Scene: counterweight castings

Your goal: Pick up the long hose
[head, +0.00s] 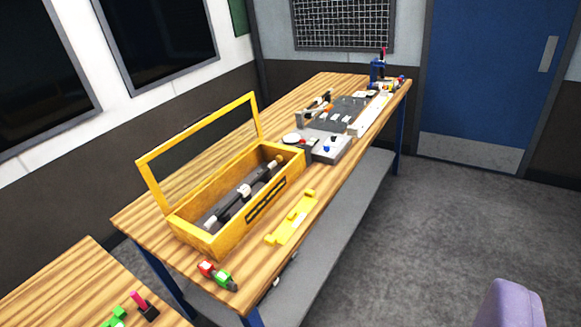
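I cannot make out a long hose for certain. A long, thin dark piece with pale bands (243,191) lies lengthwise in an open yellow toolbox (205,243) on the wooden workbench; I cannot tell if it is the hose. The toolbox's tall yellow frame stands up along its far side, and its near wall hides part of the inside. My gripper does not show clearly in this view.
A yellow bracket (292,218) and red and green pieces (217,275) lie near the workbench (150,220) front edge. A grey fixture (330,147) and small parts stand farther back. Another wooden table (70,285) is at lower left.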

